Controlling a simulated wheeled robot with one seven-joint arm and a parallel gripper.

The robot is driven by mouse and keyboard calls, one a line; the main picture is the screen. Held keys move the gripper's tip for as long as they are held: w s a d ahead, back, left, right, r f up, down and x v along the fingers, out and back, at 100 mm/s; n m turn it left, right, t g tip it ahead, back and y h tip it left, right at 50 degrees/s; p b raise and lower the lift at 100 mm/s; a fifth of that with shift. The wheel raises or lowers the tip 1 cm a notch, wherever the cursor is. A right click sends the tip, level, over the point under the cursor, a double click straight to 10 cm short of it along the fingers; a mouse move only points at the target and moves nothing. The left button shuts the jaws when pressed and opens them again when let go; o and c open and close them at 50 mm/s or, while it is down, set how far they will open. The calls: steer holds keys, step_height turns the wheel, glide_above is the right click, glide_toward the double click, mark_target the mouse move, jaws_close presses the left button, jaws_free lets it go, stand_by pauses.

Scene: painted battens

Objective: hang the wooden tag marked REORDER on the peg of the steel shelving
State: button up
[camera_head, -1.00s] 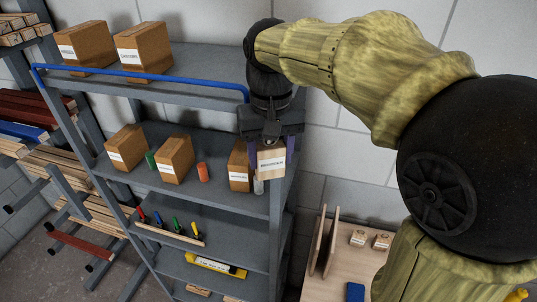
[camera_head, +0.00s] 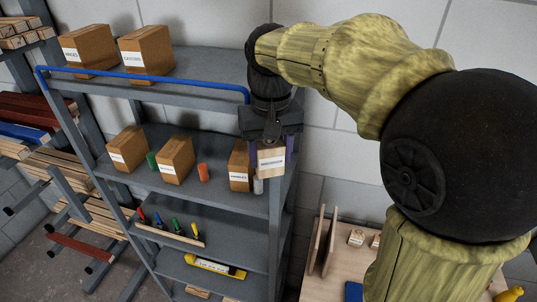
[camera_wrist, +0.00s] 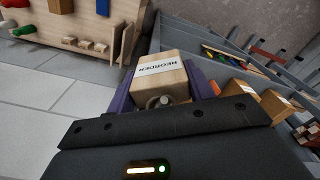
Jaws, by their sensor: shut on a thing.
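The wooden tag marked REORDER (camera_wrist: 160,78) is a pale block with a white label, held between the purple fingers of my gripper (camera_wrist: 163,90). A small metal ring shows at its near end. In the head view my gripper (camera_head: 271,151) points down at the right end of the grey steel shelving (camera_head: 222,198), with the tag (camera_head: 271,162) hanging in front of the right upright. I cannot pick out the peg; the gripper and tag may hide it. I cannot tell whether the tag touches the shelving.
A cardboard box (camera_head: 239,167) and a pale cylinder (camera_head: 258,185) stand close behind the tag. An orange cylinder (camera_head: 203,173) and more boxes stand further left. A blue rail (camera_head: 145,76) edges the top shelf. A wooden bench (camera_head: 338,268) with upright boards stands at right.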

steer(key=o, duration=1.1)
steer(key=shift+w+d+f, duration=0.2)
steer(key=shift+d+f, duration=0.1)
steer(key=r, duration=0.2)
steer(key=w+r+b, duration=0.1)
steer(key=r, duration=0.1)
steer(key=r+b, duration=0.1)
steer(key=r, duration=0.2)
steer(key=shift+w+d+r, duration=0.1)
steer(key=shift+w+d, duration=0.1)
steer(key=shift+w, duration=0.1)
steer(key=r, duration=0.1)
steer(key=s+r, duration=0.1)
steer(key=a+r, duration=0.1)
steer(key=r, duration=0.1)
steer(key=shift+s, duration=0.4)
steer(key=shift+s+r, duration=0.15)
steer(key=shift+r, duration=3.2)
steer(key=shift+s, duration=0.1)
